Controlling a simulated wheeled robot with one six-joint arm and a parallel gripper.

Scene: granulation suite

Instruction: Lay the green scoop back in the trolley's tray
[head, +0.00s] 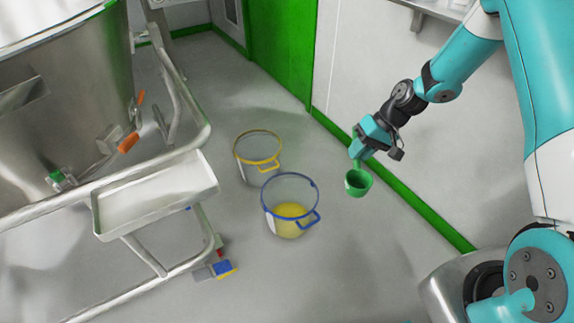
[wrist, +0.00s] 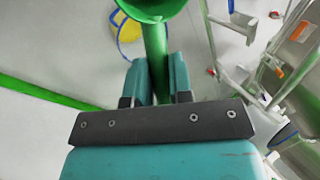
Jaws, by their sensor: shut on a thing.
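The green scoop (head: 358,182) hangs from my gripper (head: 358,152) in the head view, to the right of the two buckets and above the floor. In the wrist view my gripper (wrist: 160,78) is shut on the scoop's handle, and the scoop's bowl (wrist: 150,8) is cut off by the top edge. The trolley's tray (head: 160,208) is a shallow pale metal tray at the left in the head view, on the trolley's tubular frame. It looks empty. My gripper is well to the right of it. Whether the scoop holds anything cannot be told.
A clear bucket with a blue rim (head: 290,196) and yellow contents stands on the floor between tray and gripper. A yellow-rimmed bucket (head: 258,150) stands behind it. A large steel vessel (head: 60,90) rises behind the tray. A white wall with green skirting (head: 420,208) runs at the right.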

